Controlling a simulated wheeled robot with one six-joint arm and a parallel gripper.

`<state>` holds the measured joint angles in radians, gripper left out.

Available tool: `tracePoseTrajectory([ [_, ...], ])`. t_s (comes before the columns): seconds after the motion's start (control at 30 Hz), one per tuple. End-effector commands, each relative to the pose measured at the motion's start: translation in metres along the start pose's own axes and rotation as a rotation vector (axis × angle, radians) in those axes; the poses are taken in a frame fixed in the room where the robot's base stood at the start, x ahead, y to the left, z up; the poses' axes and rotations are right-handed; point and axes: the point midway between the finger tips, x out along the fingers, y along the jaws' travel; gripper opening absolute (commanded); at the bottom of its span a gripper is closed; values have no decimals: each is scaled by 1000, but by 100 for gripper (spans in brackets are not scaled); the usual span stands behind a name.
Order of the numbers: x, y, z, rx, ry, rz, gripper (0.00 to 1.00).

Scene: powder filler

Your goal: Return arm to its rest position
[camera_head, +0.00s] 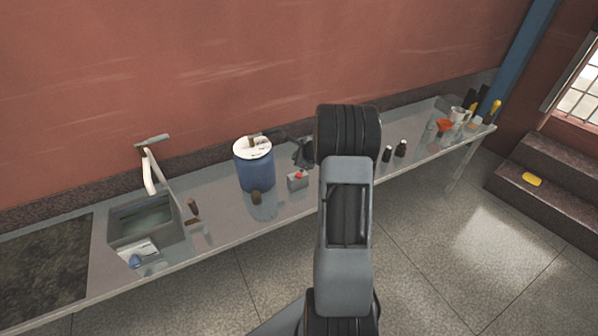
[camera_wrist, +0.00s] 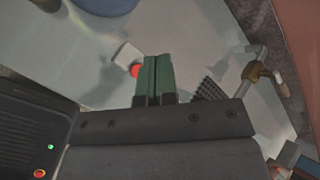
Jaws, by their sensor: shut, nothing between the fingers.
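My arm (camera_head: 345,230) reaches out over the long grey workbench (camera_head: 225,205) in the head view. The fingertips point at the bench top. A small grey box with a red button (camera_wrist: 134,70) shows just left of the fingertips. It also stands on the bench in the head view (camera_head: 297,182), left of my arm; I cannot tell the gap.
A blue drum (camera_head: 256,172) with a white lid stands left of my arm. Small dark bottles (camera_head: 400,148) stand to the right, and a white mug (camera_head: 458,114) at the far right end. The floor (camera_head: 440,250) in front is clear.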

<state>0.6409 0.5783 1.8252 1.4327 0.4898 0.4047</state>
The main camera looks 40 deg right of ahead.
Motion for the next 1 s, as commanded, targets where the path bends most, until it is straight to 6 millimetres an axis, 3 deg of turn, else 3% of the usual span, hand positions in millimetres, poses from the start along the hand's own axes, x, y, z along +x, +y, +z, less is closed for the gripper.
tracePoseTrajectory([
  [0.67,-2,3,4,-63,-15,21,0],
  [0.77,-1,30,1,-188,-32,115,0],
  [0.83,-11,53,4,-318,-52,198,0],
  [0.93,-45,85,32,-590,-108,333,0],
  [1.0,-78,108,59,-821,-154,433,0],
])
